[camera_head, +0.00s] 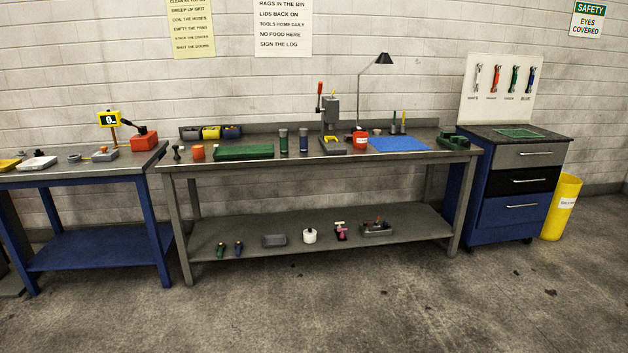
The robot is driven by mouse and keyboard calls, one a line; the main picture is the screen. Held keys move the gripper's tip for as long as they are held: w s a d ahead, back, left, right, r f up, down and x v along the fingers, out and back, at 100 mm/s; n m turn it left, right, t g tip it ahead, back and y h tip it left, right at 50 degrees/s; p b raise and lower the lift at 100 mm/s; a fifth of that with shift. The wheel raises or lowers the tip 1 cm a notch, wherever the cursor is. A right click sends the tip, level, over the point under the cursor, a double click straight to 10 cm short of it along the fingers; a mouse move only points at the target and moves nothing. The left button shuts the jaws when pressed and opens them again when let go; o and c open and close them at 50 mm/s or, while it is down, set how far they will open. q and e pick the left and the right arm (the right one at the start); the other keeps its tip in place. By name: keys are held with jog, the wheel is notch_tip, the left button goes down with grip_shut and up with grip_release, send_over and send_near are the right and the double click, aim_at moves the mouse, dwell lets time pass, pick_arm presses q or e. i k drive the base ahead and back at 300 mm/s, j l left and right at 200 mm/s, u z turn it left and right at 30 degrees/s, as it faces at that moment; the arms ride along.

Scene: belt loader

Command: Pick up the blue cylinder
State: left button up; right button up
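Two upright dark cylinders stand side by side on the top of the middle workbench (400,157). The right cylinder (304,141) looks dark blue, and the left cylinder (283,141) looks dark green with a lighter band. They are small and dark here, so the exact colours are hard to tell. Neither of my grippers shows in the head view.
A green tray (244,153) lies left of the cylinders, and a press (331,115) stands to their right. A blue mat (400,144) lies farther right. A blue-legged table (88,175) and a drawer cabinet (515,185) flank the bench. The floor in front (330,310) is mostly clear.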

aim_at(304, 140)
jog(key=i+u, duration=0.15)
jog(key=i, duration=1.7)
jog(key=i+u, duration=0.15)
jog(key=i, duration=0.65)
jog(key=i+u, duration=0.2)
jog(key=i, duration=0.6)
jog(key=i+l+u, duration=0.15)
jog(key=i, duration=0.65)
jog(key=i+l+u, duration=0.1)
jog(key=i+u, duration=0.15)
jog(key=i, duration=0.25)
